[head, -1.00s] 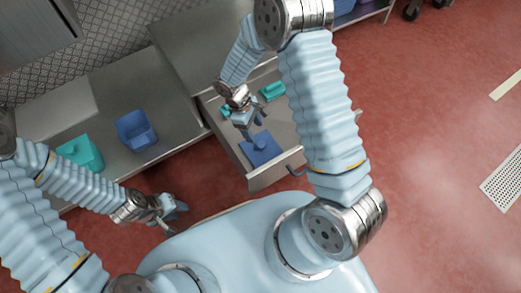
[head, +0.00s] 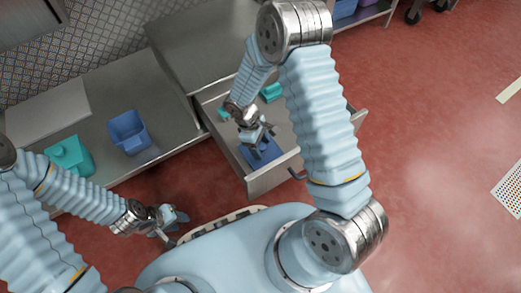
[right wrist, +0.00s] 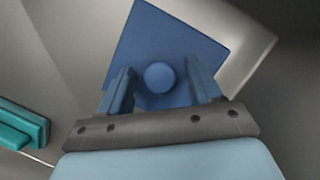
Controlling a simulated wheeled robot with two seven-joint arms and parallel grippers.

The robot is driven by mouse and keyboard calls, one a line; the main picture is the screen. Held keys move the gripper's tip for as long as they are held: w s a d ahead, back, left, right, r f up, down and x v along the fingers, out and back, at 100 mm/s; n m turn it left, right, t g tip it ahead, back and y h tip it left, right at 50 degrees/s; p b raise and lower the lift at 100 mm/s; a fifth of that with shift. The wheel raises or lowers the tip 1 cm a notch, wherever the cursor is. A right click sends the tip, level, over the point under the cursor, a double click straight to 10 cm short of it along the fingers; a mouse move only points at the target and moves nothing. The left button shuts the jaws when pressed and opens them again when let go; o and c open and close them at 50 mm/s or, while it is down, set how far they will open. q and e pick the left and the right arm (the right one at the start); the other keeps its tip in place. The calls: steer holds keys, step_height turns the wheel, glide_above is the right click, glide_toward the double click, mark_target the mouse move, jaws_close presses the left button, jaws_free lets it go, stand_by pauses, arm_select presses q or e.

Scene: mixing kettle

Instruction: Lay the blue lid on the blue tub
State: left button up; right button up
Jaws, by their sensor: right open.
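The blue lid (head: 264,153) lies in the open drawer, and my right gripper partly hides it in the head view. In the right wrist view the blue lid (right wrist: 165,45) is a flat square with a round knob. My right gripper (head: 262,137) is open above the lid, and in the wrist view its fingers (right wrist: 160,85) stand on either side of the knob. I cannot tell whether they touch the lid. The blue tub (head: 129,132) stands open on the counter at the left. My left gripper (head: 178,220) is low in front of the counter, away from both; its jaws are unclear.
Teal pieces (head: 271,92) lie at the back of the drawer (head: 270,179); one shows in the right wrist view (right wrist: 25,125). The drawer front and handle stick out toward me.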

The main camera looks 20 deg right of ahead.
mark_target(265, 147)
steer(key=shift+c, duration=0.5)
steer(key=c, duration=1)
steer(key=shift+r+p, duration=1.9)
steer(key=shift+r, duration=0.7)
steer(key=shift+f, duration=0.1)
